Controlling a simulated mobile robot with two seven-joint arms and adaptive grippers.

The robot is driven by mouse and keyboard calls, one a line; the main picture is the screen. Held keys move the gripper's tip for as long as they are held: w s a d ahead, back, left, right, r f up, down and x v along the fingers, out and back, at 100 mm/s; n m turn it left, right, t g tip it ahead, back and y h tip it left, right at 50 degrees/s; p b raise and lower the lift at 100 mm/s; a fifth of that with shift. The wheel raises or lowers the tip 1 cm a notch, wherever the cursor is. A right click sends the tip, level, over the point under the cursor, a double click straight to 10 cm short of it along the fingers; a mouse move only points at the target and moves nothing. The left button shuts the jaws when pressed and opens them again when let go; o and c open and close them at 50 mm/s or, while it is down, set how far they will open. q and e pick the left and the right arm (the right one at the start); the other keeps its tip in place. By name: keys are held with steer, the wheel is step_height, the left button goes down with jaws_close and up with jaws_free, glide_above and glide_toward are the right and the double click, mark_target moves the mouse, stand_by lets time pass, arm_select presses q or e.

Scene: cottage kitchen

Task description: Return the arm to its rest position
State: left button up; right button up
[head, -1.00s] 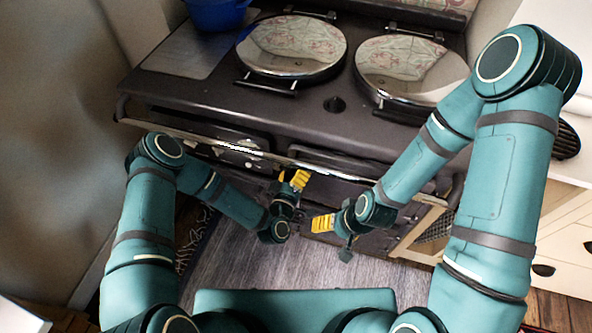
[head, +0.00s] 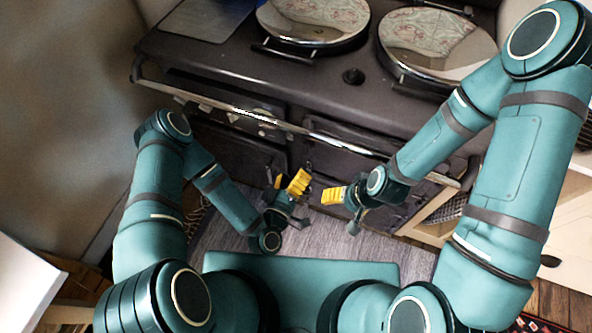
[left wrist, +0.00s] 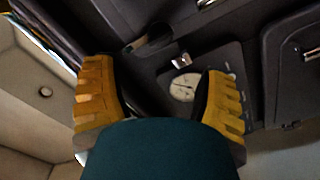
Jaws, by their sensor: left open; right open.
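My left gripper (head: 290,184) is in front of the stove's lower doors in the head view, its yellow fingers pointing up and right. In the left wrist view its two yellow fingers (left wrist: 160,100) stand wide apart with nothing between them. My right gripper (head: 336,196) is close by on the right, its yellow fingers pointing left toward the left gripper. A small space separates the two. It looks empty. Both arms are bent at the elbow, with the grippers in front of my body.
A dark range stove (head: 300,95) with two round shiny lids stands ahead, a rail (head: 250,117) along its front. A pale cabinet (head: 560,230) is at the right and a white surface (head: 25,285) at the lower left. A grey rug (head: 240,235) covers the floor between.

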stand_by(0.4)
arm_select(q)
steer(key=s+a+m+g+y, duration=0.1)
steer(key=s+a+m+g, duration=0.4)
steer(key=g, duration=1)
steer(key=shift+s+a+r+g+y, duration=0.35)
steer(key=shift+s+a, duration=0.45)
steer(key=shift+s, duration=0.4)
